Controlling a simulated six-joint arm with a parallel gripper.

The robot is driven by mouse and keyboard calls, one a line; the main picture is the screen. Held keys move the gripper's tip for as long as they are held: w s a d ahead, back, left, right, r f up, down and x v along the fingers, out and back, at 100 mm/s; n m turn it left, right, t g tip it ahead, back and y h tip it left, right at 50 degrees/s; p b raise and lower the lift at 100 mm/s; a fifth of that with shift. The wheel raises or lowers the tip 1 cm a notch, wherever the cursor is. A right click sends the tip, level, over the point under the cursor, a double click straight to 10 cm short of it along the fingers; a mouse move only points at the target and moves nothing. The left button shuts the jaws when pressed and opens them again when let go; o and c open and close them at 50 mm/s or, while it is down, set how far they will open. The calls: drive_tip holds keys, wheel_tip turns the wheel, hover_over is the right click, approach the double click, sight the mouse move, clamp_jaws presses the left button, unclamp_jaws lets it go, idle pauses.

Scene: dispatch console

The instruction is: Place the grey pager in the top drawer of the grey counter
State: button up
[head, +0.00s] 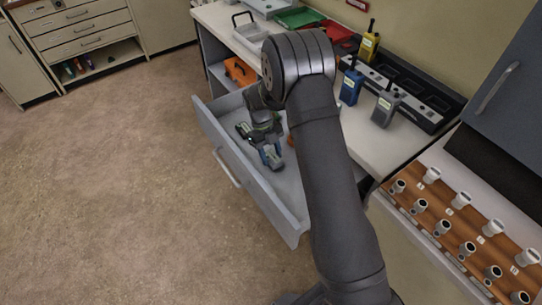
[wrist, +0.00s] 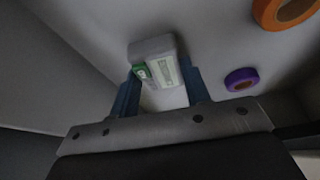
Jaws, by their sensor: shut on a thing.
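The top drawer (head: 287,187) of the grey counter (head: 376,150) is pulled open. My gripper (head: 271,158) reaches down into it. In the wrist view the grey pager (wrist: 153,46), with a green corner and a pale label, sits between the two blue fingers of my gripper (wrist: 160,92), which is shut on it. The pager is inside the drawer space, close to the light drawer floor; I cannot tell whether it touches it. In the head view the pager is hidden or too small to make out.
An orange tape roll (wrist: 287,11) and a purple roll (wrist: 241,79) lie in the drawer right of the pager. Blue (head: 351,86), yellow (head: 369,44) and grey (head: 385,106) radios stand on the counter top. An orange case (head: 240,71) sits on a shelf behind the drawer.

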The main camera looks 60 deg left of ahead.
drive_tip(key=shift+f, duration=0.65)
drive_tip(key=shift+f, duration=0.1)
drive_tip(key=o, duration=1)
drive_tip(key=v, duration=1.2)
